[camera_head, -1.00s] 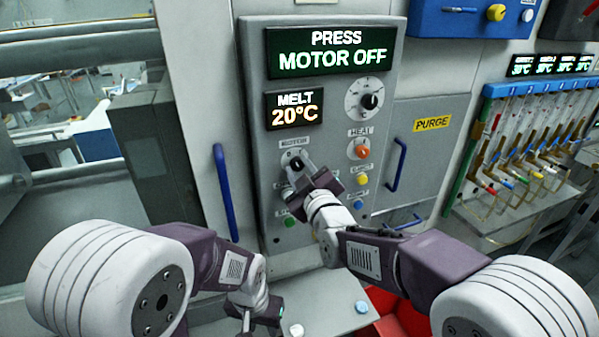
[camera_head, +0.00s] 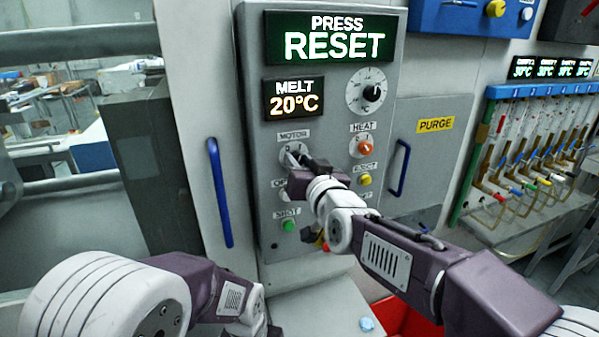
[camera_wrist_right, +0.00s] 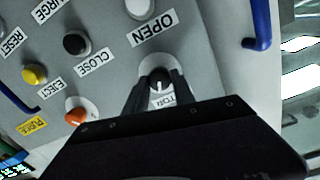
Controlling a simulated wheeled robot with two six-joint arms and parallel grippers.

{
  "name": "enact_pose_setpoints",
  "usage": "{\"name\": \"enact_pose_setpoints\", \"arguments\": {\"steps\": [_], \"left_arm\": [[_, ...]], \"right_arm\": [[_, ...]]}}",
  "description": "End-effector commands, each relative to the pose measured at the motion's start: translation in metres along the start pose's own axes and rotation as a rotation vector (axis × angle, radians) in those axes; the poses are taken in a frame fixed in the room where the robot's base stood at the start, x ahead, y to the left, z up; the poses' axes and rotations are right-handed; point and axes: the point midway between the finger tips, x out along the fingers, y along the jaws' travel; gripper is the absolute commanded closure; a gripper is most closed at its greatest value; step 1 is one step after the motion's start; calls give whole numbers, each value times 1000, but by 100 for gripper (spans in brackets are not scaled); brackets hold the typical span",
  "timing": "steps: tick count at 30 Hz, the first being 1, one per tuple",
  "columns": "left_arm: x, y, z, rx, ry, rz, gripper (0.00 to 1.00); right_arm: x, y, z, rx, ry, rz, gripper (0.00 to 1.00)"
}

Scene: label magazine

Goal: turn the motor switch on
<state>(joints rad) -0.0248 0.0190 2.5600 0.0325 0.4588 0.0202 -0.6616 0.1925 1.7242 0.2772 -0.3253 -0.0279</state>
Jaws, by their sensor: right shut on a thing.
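The motor switch (camera_wrist_right: 160,84) is a dark knob with a white pointer line on a round pale plate, under the MOTOR label (camera_head: 294,135) of the grey control panel. My right gripper (camera_head: 298,161) reaches it from the lower right and largely hides it in the head view. In the right wrist view its two dark fingers (camera_wrist_right: 159,95) are on either side of the knob, shut on it. The panel's screen (camera_head: 333,43) reads PRESS RESET. My left arm is low in the head view; its gripper is mostly cut off at the bottom edge.
The orange HEAT knob (camera_head: 363,147) and the yellow EJECT button (camera_head: 364,180) sit right of the switch. The green SHOT button (camera_head: 289,225) is below. Blue handles stand left (camera_head: 221,192) and right (camera_head: 401,167) of the panel.

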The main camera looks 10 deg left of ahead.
Motion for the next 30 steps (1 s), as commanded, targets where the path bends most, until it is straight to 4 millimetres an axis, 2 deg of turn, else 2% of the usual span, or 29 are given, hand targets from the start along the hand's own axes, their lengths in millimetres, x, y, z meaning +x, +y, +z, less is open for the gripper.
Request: {"name": "enact_pose_setpoints", "arguments": {"steps": [3, 12, 30], "left_arm": [[10, 0, 1, 0, 0, 0, 64], [20, 0, 2, 0, 0, 0, 64], [21, 0, 2, 0, 0, 0, 64]], "right_arm": [[0, 1, 4, 72, -3, -2, 100], [0, 1, 2, 189, -7, -4, 100], [0, 1, 1, 220, -9, -5, 100]]}}
